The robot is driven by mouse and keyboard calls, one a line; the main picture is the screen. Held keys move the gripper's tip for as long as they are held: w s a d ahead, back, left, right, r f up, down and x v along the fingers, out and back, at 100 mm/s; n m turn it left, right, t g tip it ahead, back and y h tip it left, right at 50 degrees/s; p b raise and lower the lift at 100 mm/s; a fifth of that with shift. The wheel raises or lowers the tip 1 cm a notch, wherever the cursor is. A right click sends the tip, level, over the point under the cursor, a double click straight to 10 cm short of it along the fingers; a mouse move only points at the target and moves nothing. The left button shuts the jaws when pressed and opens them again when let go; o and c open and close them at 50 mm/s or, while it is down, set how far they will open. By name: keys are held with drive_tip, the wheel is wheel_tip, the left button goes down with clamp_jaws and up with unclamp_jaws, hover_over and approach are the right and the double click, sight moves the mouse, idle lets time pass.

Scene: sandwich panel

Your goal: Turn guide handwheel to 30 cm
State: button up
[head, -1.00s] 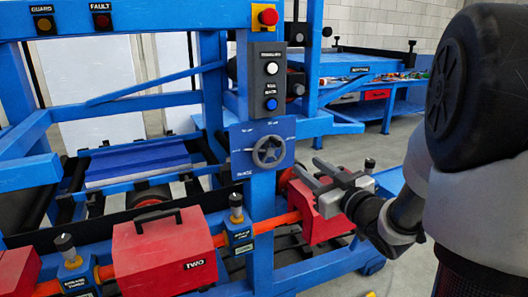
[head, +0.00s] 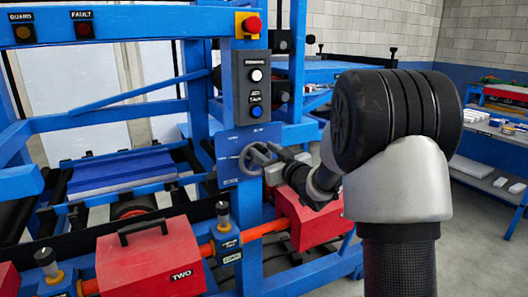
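The guide handwheel (head: 251,160) is a grey spoked wheel on a blue plate (head: 229,145) with small white markings, fixed to the blue upright post. The markings are too small to read. My gripper (head: 268,164) is at the right side of the handwheel, up against or overlapping its rim. The fingertips are partly hidden by the wheel and too small to make out, so I cannot tell whether they are shut on the rim or only touching it.
A control box (head: 256,88) with a white and a blue button sits above the plate, under a red emergency stop (head: 249,24). Red boxes (head: 151,262) stand along an orange bar (head: 267,229) below. A second red box (head: 311,221) lies beneath my arm.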

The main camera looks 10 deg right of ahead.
drive_tip(key=shift+w+a, duration=0.15)
drive_tip(key=shift+w, duration=0.1)
clamp_jaws()
